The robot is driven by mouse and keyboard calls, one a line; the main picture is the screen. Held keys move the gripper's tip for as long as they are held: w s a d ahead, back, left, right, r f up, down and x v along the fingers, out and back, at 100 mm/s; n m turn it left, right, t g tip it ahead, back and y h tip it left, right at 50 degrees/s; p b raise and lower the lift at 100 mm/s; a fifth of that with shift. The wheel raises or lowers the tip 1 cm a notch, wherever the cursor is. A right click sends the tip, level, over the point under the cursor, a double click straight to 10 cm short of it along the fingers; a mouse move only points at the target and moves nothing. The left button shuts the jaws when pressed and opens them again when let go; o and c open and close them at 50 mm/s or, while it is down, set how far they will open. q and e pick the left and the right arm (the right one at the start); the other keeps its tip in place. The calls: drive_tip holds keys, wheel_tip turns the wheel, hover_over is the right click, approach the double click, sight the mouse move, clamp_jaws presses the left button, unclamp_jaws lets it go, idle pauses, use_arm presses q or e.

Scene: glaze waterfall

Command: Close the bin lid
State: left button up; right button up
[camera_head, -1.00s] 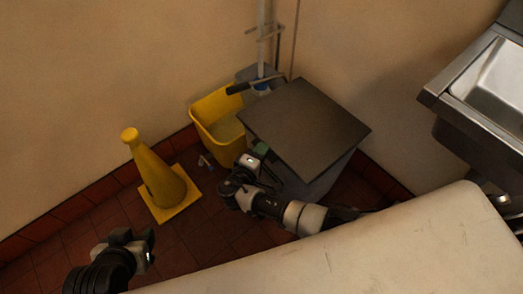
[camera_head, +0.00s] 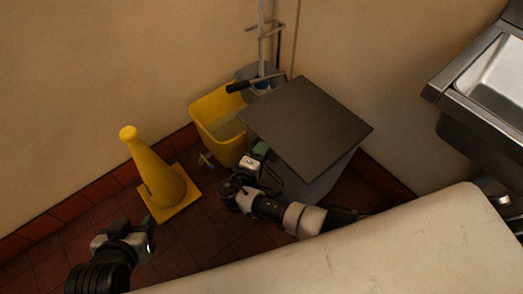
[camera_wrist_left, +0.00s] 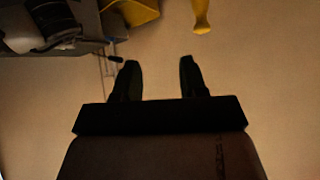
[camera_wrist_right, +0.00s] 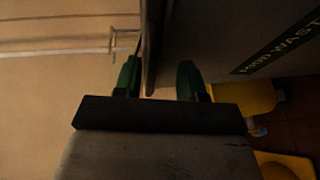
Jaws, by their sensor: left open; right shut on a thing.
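The bin lid (camera_head: 305,125) is a flat dark square plate over the grey bin (camera_head: 318,188) in the head view. I cannot tell whether it rests fully on the rim. In the right wrist view the bin's grey wall (camera_wrist_right: 215,40) carries a green waste label. My right gripper (camera_head: 262,150) is at the lid's near left edge, shut on it; the dark lid edge (camera_wrist_right: 151,45) shows between its green fingers. My left gripper (camera_head: 148,222) is open and empty, well left of the bin; its fingers show apart in the left wrist view (camera_wrist_left: 160,65).
A yellow mop bucket (camera_head: 218,120) stands against the bin's left side, with a mop handle behind. A yellow cone (camera_head: 155,175) stands further left. A pale counter (camera_head: 400,240) fills the front, and a steel sink (camera_head: 490,90) is at right. Red floor tiles between cone and bin are mostly clear.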

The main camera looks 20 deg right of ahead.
idle(0.3)
use_arm(q)
drive_tip(key=s+g, duration=0.1)
drive_tip(key=s+a+f+g+p, duration=0.1)
drive_tip(key=s, duration=0.1)
drive_tip(key=s+f+g+y, duration=0.1)
drive_tip(key=shift+s+a+f+g, duration=0.1)
drive_tip(key=shift+s+a+g, duration=0.25)
drive_tip(key=shift+g, duration=0.05)
use_arm(e)
drive_tip(key=v, duration=1)
drive_tip(key=shift+s+a, duration=0.3)
drive_tip(key=shift+r, duration=0.1)
